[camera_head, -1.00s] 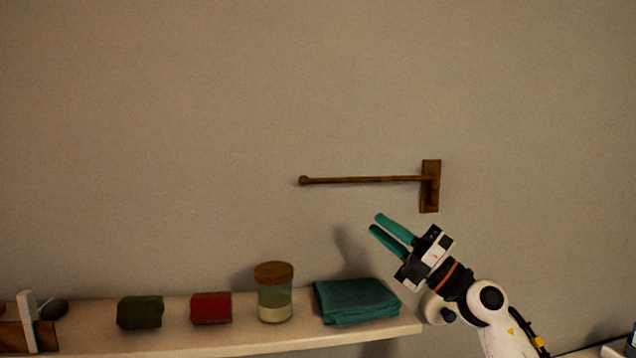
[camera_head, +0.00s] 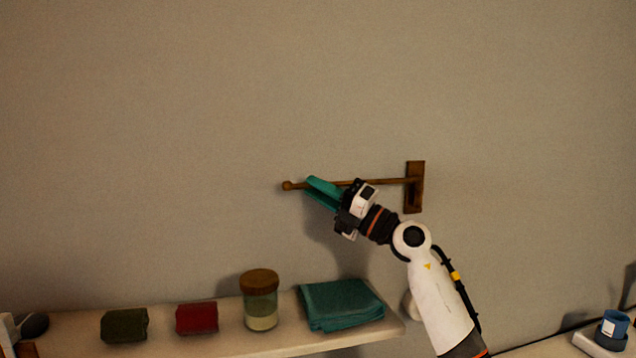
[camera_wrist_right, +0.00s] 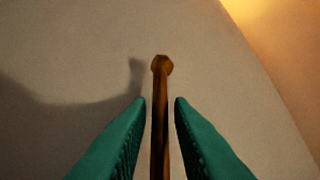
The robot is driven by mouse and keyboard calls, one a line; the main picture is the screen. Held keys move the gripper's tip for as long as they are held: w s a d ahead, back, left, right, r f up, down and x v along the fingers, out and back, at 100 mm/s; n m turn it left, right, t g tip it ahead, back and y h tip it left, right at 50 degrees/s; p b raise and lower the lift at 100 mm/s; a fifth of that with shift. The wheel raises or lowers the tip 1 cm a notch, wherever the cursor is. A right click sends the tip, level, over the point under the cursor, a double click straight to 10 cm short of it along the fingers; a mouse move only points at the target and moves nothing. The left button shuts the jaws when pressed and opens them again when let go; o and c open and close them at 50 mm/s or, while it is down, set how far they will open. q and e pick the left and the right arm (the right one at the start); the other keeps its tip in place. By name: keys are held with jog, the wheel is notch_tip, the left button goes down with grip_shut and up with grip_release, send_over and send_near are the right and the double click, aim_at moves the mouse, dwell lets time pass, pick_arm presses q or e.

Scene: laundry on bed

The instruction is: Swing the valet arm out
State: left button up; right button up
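The wooden valet arm (camera_head: 385,182) is a thin rod with a round knob at its left end. It joins a wooden wall bracket (camera_head: 415,188) at the right and lies roughly along the wall. My right gripper (camera_head: 318,190) is at the rod, near its knob end, and hides part of it in the head view. In the right wrist view the rod (camera_wrist_right: 160,115) runs between the two teal fingers of the right gripper (camera_wrist_right: 160,102), with a small gap on each side. The gripper is open around it. My left gripper is not in view.
A blue cup (camera_head: 614,325) stands at the lower right. The wall above is bare.

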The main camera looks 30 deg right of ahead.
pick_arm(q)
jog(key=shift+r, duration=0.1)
pick_arm(e)
jog(key=shift+w+a, duration=0.1)
jog(key=shift+w, duration=0.1)
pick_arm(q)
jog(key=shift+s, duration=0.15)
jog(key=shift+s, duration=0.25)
pick_arm(e)
grip_shut()
jog(key=shift+s, duration=0.15)
